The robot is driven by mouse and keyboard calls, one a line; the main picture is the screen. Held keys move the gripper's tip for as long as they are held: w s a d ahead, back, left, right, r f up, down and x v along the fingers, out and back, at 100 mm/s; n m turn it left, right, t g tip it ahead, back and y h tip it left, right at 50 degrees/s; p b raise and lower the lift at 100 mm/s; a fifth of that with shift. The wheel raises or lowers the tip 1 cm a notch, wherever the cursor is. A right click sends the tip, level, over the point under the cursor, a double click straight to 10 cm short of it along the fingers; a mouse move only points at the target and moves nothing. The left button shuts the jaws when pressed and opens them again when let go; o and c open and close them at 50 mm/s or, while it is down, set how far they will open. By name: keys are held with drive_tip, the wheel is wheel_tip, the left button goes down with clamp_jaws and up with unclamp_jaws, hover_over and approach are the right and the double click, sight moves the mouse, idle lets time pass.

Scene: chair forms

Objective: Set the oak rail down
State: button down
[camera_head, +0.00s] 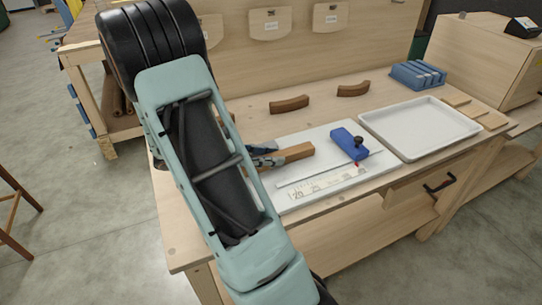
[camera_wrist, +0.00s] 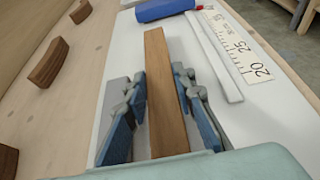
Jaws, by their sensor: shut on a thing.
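The oak rail (camera_head: 298,152) is a straight brown wooden bar. My gripper (camera_head: 268,155) has it between its blue-padded fingers, over the white board (camera_head: 330,137). In the wrist view the oak rail (camera_wrist: 166,85) runs lengthwise away from my gripper (camera_wrist: 163,90), with a finger on either side. The rail looks level and lies low over the board; I cannot tell whether it touches it. My arm hides the board's left part in the head view.
Curved brown pieces (camera_head: 290,104) lie behind. A white tray (camera_head: 420,128) and a blue rack (camera_head: 417,75) stand right.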

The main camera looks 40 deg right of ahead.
drive_tip(key=shift+f, duration=0.2)
drive_tip(key=c, duration=1.6)
unclamp_jaws()
drive_tip(key=shift+r, duration=0.2)
drive_tip(key=v, duration=1.2)
drive_tip(key=shift+s, duration=0.1)
